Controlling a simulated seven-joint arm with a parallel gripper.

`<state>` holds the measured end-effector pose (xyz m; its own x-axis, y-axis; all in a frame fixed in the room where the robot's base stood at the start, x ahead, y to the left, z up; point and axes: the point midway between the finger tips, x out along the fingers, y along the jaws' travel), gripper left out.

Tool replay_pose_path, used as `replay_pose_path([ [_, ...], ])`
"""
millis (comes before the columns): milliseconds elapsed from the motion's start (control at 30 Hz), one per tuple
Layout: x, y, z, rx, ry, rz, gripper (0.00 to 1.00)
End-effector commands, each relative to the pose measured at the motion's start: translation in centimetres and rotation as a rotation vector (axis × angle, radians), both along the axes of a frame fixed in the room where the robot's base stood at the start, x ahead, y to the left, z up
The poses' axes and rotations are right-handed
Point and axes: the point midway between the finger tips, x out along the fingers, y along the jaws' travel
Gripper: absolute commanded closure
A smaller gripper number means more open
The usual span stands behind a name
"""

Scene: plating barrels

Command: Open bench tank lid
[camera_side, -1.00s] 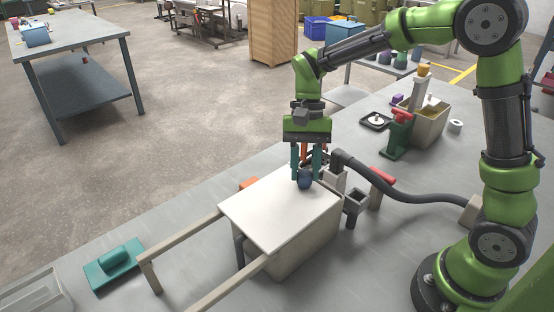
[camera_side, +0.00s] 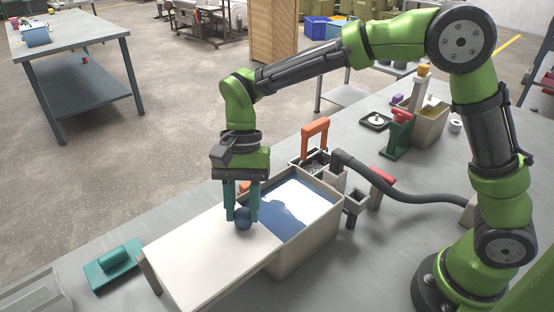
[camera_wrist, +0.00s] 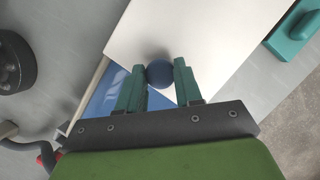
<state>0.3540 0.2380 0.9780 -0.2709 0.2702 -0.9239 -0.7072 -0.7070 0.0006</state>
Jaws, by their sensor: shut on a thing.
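The white tank lid (camera_side: 200,252) lies flat, slid to the left off most of the tank and along its side rails. The beige bench tank (camera_side: 312,237) stands open on its right part, with blue liquid (camera_side: 296,208) showing inside. My gripper (camera_side: 243,212) is shut on the lid's round dark blue knob (camera_side: 243,219), near the lid's right end. In the wrist view the knob (camera_wrist: 160,73) sits between my two teal fingers, with the white lid (camera_wrist: 190,35) beyond it and a patch of blue liquid (camera_wrist: 105,95) beside it.
A teal block with a handle (camera_side: 114,264) lies left of the lid, near a clear tray (camera_side: 35,290). An orange-handled basket (camera_side: 315,145) stands behind the tank. A dark hose (camera_side: 400,187) curves to the right of it.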

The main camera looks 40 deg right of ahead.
Motion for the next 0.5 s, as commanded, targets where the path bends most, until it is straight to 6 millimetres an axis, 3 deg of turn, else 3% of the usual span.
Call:
replay_pose_path([
  [167,0.06,0.04,0.13,0.004,-0.002,-0.001,1.0],
  [200,0.06,0.04,0.13,0.004,-0.002,-0.001,0.62],
  [333,0.05,0.01,0.1,0.003,-0.002,0.0,0.42],
  [500,0.03,-0.03,0.06,0.001,-0.001,-0.001,0.4],
])
